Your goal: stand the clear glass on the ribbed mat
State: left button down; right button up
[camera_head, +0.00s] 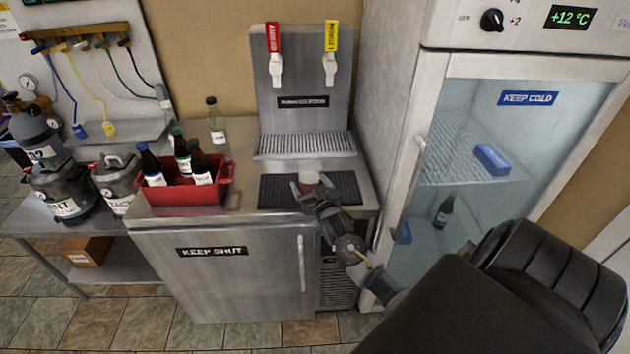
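The clear glass (310,170) is at the black ribbed mat (345,182), in front of the tap unit's drip tray. It looks upright, with a reddish patch low on it. My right gripper (309,186) reaches in from the lower right, with its fingers around the glass and hiding its lower part. I cannot tell whether the fingers press on the glass, or whether its base touches the mat. My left gripper is not in view.
A red crate (186,197) with several dark bottles stands left of the mat. A clear bottle (216,121) stands behind it. The tap unit (306,100) rises behind the mat. A glass-door fridge (470,150) is close on the right.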

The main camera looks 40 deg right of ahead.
jog(key=b+v, duration=0.2)
jog(key=v, duration=1)
jog(key=s+a+f+n+g+y, duration=0.1)
jog(key=a+f+n+g+y, duration=0.1)
jog(key=a+f, duration=0.55)
jog(key=s+a+f+n+g+y, duration=0.1)
jog(key=a+f+n+y, duration=0.2)
jog(key=f, duration=0.8)
jog(key=s+a+f+g, duration=0.15)
jog(key=s+f, duration=0.25)
jog(key=f, duration=0.4)
jog(key=s+a+f+g, duration=0.1)
jog(key=s+f+g, duration=0.15)
jog(key=f, duration=0.45)
jog(key=s+f+g, duration=0.2)
jog(key=s+f, duration=0.4)
jog(key=s, duration=0.5)
jog(key=s+a+f+g, duration=0.1)
jog(key=s+f+g, duration=0.2)
jog(key=s+f, duration=0.4)
jog(key=s+f+n+g, duration=0.1)
jog(key=s+f+g, duration=0.2)
jog(key=s, duration=1.2)
notch_tip(320, 180, down, 4)
jog(key=shift+a+r+y, duration=0.2)
jog(key=shift+y, duration=0.1)
